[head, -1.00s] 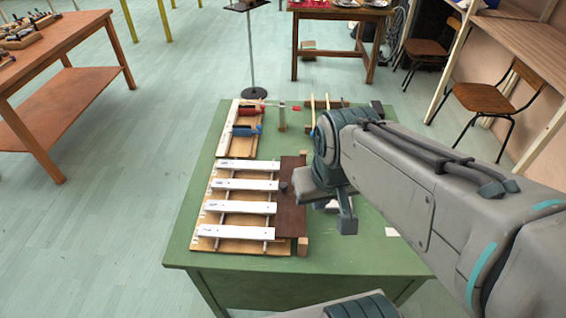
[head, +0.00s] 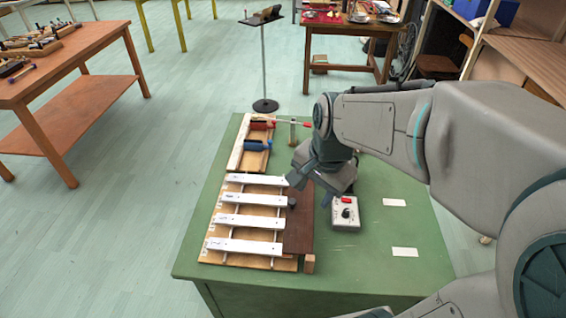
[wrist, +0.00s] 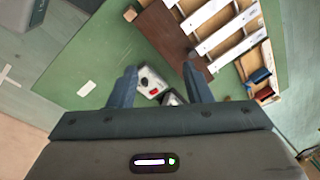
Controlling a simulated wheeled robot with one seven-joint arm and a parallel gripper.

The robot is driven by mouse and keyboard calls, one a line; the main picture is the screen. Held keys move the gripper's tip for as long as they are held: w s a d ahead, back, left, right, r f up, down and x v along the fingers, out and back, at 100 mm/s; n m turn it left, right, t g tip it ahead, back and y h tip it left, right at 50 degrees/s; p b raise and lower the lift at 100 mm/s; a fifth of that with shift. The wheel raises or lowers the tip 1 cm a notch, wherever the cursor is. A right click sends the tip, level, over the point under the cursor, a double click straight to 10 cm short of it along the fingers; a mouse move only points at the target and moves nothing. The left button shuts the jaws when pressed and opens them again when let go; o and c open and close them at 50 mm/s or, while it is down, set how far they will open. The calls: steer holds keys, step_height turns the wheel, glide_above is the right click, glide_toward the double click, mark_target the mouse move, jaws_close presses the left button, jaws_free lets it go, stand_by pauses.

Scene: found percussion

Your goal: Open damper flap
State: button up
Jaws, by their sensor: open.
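The damper flap looks to be the dark brown board (head: 299,235) along the right ends of the white bars (head: 250,221). It lies about flat, with a small dark knob (head: 292,201) near its left edge. In the wrist view the brown board (wrist: 172,38) lies beyond my fingertips. My gripper (head: 312,190) is open and points down over the table near the flap's far end.
A white control box (head: 345,214) with a red button and black knob stands right of the flap. Red and blue clamp-like items (head: 258,145) lie on a board at the back. White cards (head: 404,252) lie on the green table (head: 375,235), whose right side is mostly clear.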

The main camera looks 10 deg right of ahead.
steer(key=w+f+m+g+p, duration=0.1)
steer(key=w+f+m+p, duration=0.1)
steer(key=w+m, duration=0.65)
steer(key=m+p, duration=0.2)
steer(key=m, duration=1)
glide_toward(292, 201)
steer(key=shift+g+h, duration=0.4)
steer(key=f, duration=0.5)
steer(key=f+p, duration=0.1)
steer(key=f, duration=0.2)
steer(key=shift+w+a+f, duration=0.25)
steer(key=shift+a, duration=0.1)
jaws_close()
